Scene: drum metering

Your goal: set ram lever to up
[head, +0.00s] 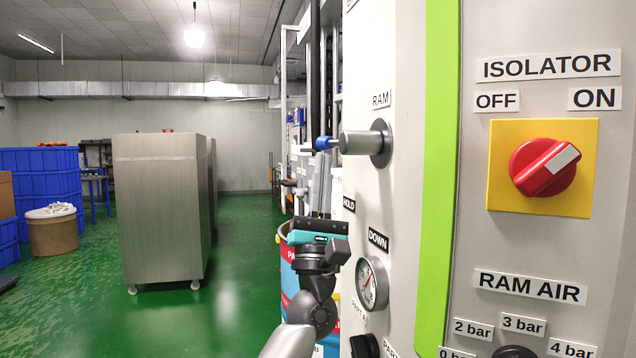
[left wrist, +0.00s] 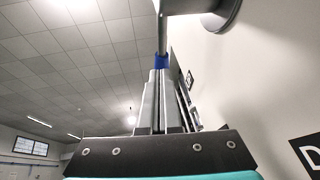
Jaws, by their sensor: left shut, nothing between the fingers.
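The ram lever (head: 325,142) has a blue tip and sits on a grey round hub (head: 360,143) below the RAM label (head: 381,99) on the pale panel. HOLD (head: 349,203) and DOWN (head: 378,240) labels are below it; I see no UP label. My left gripper (head: 322,158) points up, its shut fingers just under the blue tip. In the left wrist view the blue tip (left wrist: 161,61) is right at the ends of the shut fingers (left wrist: 160,78), with nothing held between them. I cannot tell whether they touch. My right gripper is not in view.
A pressure gauge (head: 371,284) and the red isolator knob (head: 543,167) on its yellow plate are on the panel. A green strip (head: 437,150) runs down it. A blue and red drum (head: 288,275) stands behind my arm. A steel cabinet (head: 160,210) stands left on open green floor.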

